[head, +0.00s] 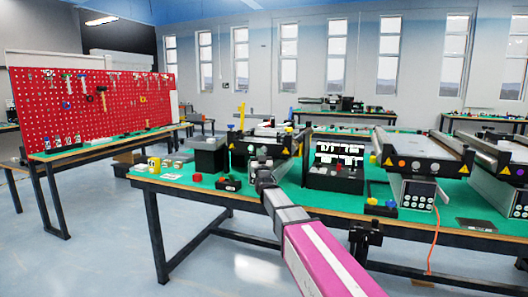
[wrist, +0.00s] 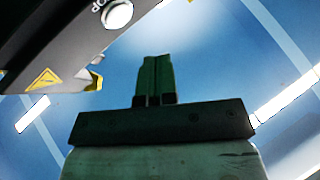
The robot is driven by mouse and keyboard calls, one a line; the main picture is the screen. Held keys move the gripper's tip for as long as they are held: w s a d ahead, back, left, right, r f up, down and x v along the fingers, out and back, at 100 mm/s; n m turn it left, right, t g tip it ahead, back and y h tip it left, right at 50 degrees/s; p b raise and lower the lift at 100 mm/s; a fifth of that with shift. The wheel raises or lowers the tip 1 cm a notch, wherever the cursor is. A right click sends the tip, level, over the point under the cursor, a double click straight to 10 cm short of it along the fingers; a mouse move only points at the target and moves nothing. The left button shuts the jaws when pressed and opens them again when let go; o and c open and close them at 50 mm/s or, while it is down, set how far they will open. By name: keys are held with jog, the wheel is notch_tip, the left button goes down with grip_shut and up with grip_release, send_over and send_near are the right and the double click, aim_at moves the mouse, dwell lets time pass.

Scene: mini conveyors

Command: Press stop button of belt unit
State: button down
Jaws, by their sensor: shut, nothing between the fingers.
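In the wrist view my gripper (wrist: 157,60) is shut and empty, its two fingers together and pointing up in the picture. A dark belt unit (wrist: 62,38) fills the upper left, with a white round button (wrist: 118,15) beside partly visible letters that read like "OP". The fingertips are apart from the button, below and right of it in the picture. In the head view my arm reaches to the front of a belt unit (head: 240,146) on the green table. The arm hides part of that unit's front, and the fingertips cannot be made out there.
The green table (head: 160,183) also bears a black box with lit displays (head: 338,158), a red block (head: 196,178) and small parts. Two more belt units (head: 418,150) (head: 505,165) stand to the right. A red pegboard (head: 90,105) stands at left. Floor is clear at lower left.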

jog(key=shift+w+d, duration=0.25)
jog(key=shift+w, duration=0.45)
jog(key=shift+w+d, duration=0.25)
jog(key=shift+w, duration=0.55)
dwell(1.0)
jog(key=shift+w+d, duration=0.15)
jog(key=shift+w, duration=0.15)
jog(key=shift+w+d, duration=0.15)
jog(key=shift+w, duration=0.2)
dwell(0.8)
jog(key=shift+s, duration=0.1)
jog(key=shift+s+a, duration=0.25)
jog(key=shift+s, duration=0.4)
jog(key=shift+s, duration=0.15)
jog(key=shift+s+a, duration=0.3)
jog(key=shift+s, duration=0.45)
jog(key=shift+s+a, duration=0.3)
jog(key=shift+s, duration=0.45)
jog(key=shift+s+a, duration=0.3)
jog(key=shift+s, duration=0.45)
